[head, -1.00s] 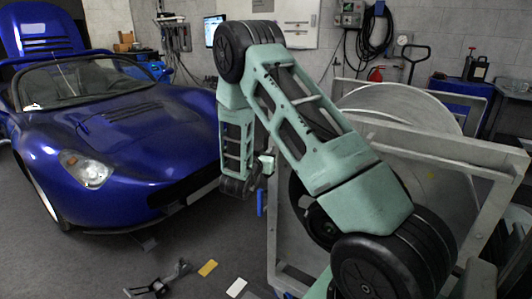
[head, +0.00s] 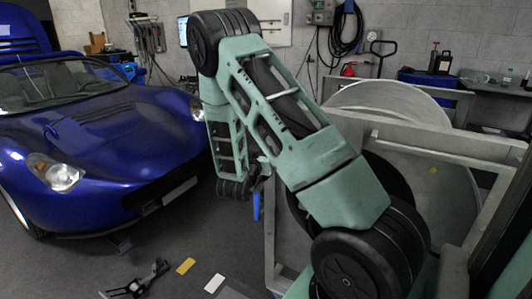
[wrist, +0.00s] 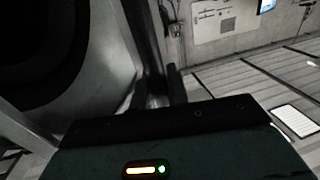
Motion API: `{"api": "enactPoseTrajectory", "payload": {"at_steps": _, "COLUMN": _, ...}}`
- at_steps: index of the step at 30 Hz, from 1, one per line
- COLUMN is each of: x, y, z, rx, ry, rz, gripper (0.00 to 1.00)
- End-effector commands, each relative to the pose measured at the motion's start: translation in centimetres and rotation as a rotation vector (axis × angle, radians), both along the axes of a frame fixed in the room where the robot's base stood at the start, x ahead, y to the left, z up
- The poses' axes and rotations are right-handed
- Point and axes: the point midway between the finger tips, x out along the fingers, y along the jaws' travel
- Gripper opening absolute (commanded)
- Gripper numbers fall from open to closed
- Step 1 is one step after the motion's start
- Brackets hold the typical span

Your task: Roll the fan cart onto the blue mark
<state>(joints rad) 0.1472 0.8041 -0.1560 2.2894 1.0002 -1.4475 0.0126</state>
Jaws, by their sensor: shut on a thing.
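The fan cart is a grey frame (head: 455,150) around a large round drum on the right of the head view. My arm hides part of it. Its frame and dark round opening fill the left of the wrist view. My gripper (head: 262,172) is at the cart's left front edge, small and partly hidden by my wrist. In the wrist view my gripper (wrist: 156,95) has its two dark fingers closed about a narrow upright part of the cart. A blue piece (head: 257,205) hangs just below my gripper. I cannot make out a blue mark on the floor.
A blue sports car (head: 100,150) stands at the left. A bench (head: 490,85) stands at the back right.

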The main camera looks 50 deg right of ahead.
Motion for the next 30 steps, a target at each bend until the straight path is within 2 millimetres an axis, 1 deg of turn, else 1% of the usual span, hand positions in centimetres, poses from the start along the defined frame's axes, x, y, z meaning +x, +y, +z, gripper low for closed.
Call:
{"api": "enactPoseTrajectory", "payload": {"at_steps": 1, "x": 1.2, "y": 1.0, "z": 0.2, "rx": 0.002, "ry": -0.013, "rz": 0.036, "gripper": 0.0}}
{"api": "enactPoseTrajectory", "payload": {"at_steps": 6, "x": 1.1, "y": 0.9, "z": 0.1, "rx": 0.003, "ry": -0.011, "rz": 0.033, "gripper": 0.0}}
{"api": "enactPoseTrajectory", "payload": {"at_steps": 7, "x": 1.0, "y": 0.9, "z": 0.1, "rx": 0.003, "ry": -0.01, "rz": 0.032, "gripper": 0.19}}
{"api": "enactPoseTrajectory", "payload": {"at_steps": 9, "x": 0.9, "y": 0.8, "z": 0.1, "rx": 0.003, "ry": -0.008, "rz": 0.028, "gripper": 0.35}}
{"api": "enactPoseTrajectory", "payload": {"at_steps": 26, "x": 0.2, "y": 0.3, "z": -0.1, "rx": 0.003, "ry": 0.001, "rz": 0.009, "gripper": 0.35}}
{"api": "enactPoseTrajectory", "payload": {"at_steps": 30, "x": 0.0, "y": 0.9, "z": -0.2, "rx": 0.004, "ry": 0.002, "rz": 0.009, "gripper": 0.35}}
